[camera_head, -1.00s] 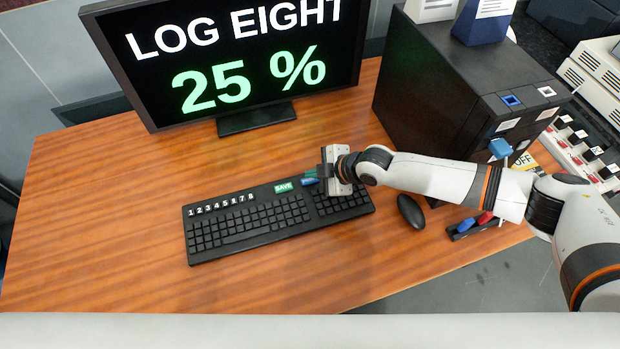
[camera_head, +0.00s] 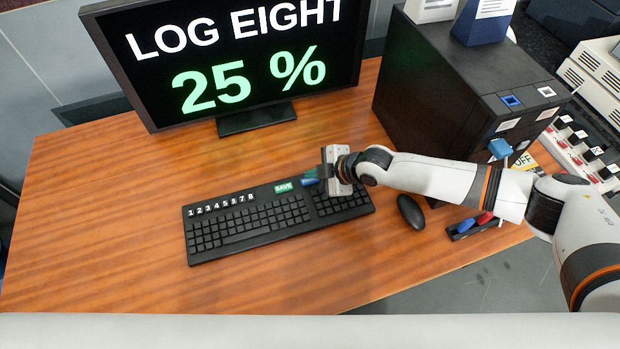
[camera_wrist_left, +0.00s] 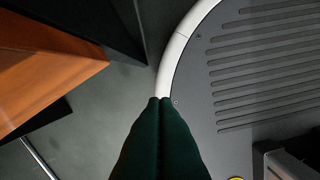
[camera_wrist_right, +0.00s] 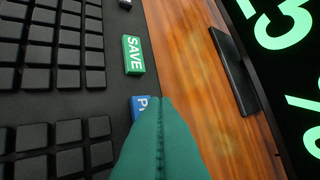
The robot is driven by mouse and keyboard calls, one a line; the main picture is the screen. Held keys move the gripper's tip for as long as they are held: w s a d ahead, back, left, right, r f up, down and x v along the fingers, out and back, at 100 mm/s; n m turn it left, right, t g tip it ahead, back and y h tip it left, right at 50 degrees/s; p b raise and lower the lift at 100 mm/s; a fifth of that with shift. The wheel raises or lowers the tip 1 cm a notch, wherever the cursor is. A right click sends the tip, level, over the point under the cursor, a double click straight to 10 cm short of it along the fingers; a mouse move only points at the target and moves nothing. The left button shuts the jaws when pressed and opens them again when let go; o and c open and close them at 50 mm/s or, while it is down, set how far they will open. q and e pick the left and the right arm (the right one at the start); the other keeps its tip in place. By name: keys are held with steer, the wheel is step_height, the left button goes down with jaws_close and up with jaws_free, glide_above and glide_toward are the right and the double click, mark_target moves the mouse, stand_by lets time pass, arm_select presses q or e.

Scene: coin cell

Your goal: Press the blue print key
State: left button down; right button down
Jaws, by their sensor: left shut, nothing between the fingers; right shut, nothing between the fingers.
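The blue print key (camera_wrist_right: 137,104) sits on the top edge of the black keyboard (camera_head: 230,240), beside the green SAVE key (camera_wrist_right: 133,55). In the right wrist view it shows a white "P"; the rest is hidden behind my right fingers. The blue key also shows in the head view (camera_head: 309,183). My right gripper (camera_wrist_right: 160,100) is shut and empty, its green fingertips over or at the blue key; I cannot tell whether they touch it. My left gripper (camera_wrist_left: 160,100) is shut and empty above the floor, away from the desk.
The monitor (camera_head: 230,60) reads "LOG EIGHT 25 %". A black mouse (camera_head: 410,211) lies right of the keyboard. A black computer case (camera_head: 430,80) stands at the back right. A small tray (camera_head: 462,233) with blue and red items is near the right edge. The desk's left side is clear.

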steer(key=shift+f, duration=0.15)
stand_by(0.3)
steer(key=shift+f+b, duration=0.3)
steer(key=shift+b, duration=0.1)
